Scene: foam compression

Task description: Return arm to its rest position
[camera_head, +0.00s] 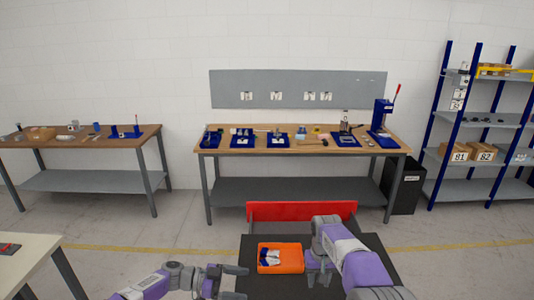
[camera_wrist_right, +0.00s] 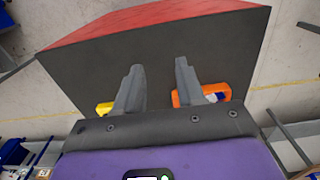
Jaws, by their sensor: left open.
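My left gripper (camera_head: 240,283) is low in the head view, left of the orange tray, with its fingers apart and pointing right. It holds nothing visible. My right arm comes in from the lower right of the head view, and its gripper (camera_head: 318,278) points down just right of the orange tray. In the right wrist view the right gripper's two fingers (camera_wrist_right: 157,70) stand apart with nothing between them. The orange tray (camera_head: 292,247) holds white and blue items and shows partly behind one finger in the wrist view (camera_wrist_right: 222,90).
The dark surface (camera_head: 254,243) under the tray has a red panel (camera_head: 300,211) at its far edge. A yellow object (camera_wrist_right: 103,108) is partly hidden in the wrist view. Workbenches (camera_head: 235,150) (camera_head: 85,145) and shelves (camera_head: 480,118) stand farther off, with open floor between.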

